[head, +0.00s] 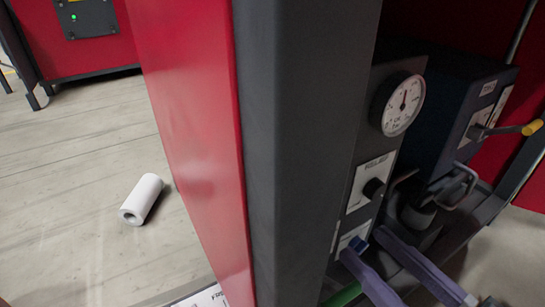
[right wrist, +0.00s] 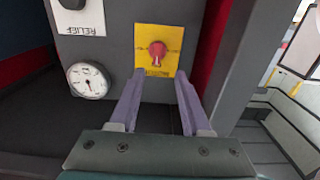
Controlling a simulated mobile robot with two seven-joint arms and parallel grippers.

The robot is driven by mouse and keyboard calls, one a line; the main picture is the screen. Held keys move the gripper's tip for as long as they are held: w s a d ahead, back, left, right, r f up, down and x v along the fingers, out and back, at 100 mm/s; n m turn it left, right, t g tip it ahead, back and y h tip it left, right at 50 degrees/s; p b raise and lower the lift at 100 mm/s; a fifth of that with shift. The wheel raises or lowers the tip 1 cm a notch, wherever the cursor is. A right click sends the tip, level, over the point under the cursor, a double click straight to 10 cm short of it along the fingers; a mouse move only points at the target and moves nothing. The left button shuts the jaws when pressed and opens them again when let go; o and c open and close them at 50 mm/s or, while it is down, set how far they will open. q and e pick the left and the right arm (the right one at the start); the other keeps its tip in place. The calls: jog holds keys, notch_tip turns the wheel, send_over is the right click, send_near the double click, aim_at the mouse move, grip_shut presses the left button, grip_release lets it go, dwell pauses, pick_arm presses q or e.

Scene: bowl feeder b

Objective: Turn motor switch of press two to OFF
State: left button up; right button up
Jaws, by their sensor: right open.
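The motor switch, a red rotary knob (right wrist: 157,50) on a yellow plate (right wrist: 143,36), is on a grey panel in the right wrist view. My right gripper (right wrist: 160,73) is open, with its two purple fingers pointing at the plate and their tips just below the knob in the picture. The fingers look empty, and I cannot tell whether they touch the plate. In the head view the right gripper (head: 366,245) is at the lower right, near the dark panel. I cannot make out the red knob there. My left gripper is not in view.
A round gauge (head: 403,105) and a black knob (head: 373,188) are on the machine. A yellow-tipped lever (head: 531,128) stands at the right. A thick grey post (head: 300,150) and a red panel (head: 190,120) fill the middle. A white roll (head: 141,200) lies on the floor.

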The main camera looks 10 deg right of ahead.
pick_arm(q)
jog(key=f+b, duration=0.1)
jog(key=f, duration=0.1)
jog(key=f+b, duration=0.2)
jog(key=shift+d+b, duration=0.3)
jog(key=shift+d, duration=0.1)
pick_arm(e)
jog(key=x, duration=0.8)
jog(key=shift+w, duration=0.5)
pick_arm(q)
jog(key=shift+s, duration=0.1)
pick_arm(e)
jog(key=shift+c, duration=0.4)
grip_shut()
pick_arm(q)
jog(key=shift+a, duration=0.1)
